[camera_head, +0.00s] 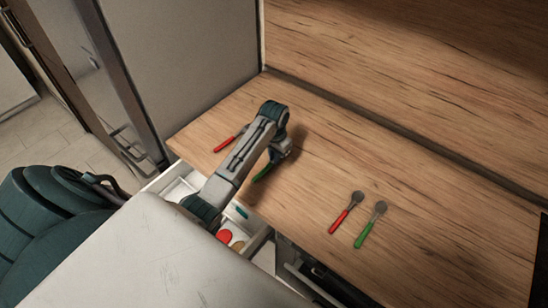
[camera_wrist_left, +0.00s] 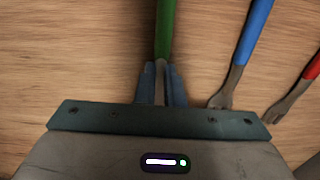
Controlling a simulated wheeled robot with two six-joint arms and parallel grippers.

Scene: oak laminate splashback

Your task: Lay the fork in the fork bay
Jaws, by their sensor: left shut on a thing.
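My left gripper (camera_head: 275,160) is over the wooden counter, its fingers shut on the narrow metal neck of a green-handled utensil (camera_head: 263,172). In the left wrist view, the green handle (camera_wrist_left: 166,30) points away from the fingers (camera_wrist_left: 163,85), and its head is hidden under the gripper. I cannot tell whether it is lifted off the counter. A blue-handled fork (camera_wrist_left: 252,38) and a red-handled fork (camera_wrist_left: 295,95) lie to its right there. An open drawer (camera_head: 170,181) with compartments is below the counter edge, partly covered by my arm. I cannot tell which compartment is the fork bay.
A red-handled spoon (camera_head: 346,213) and a green-handled spoon (camera_head: 371,224) lie on the counter (camera_head: 430,200) to the right. A red handle (camera_head: 224,144) shows beside my arm. Red (camera_head: 225,236) and teal (camera_head: 242,212) items are in the drawer.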

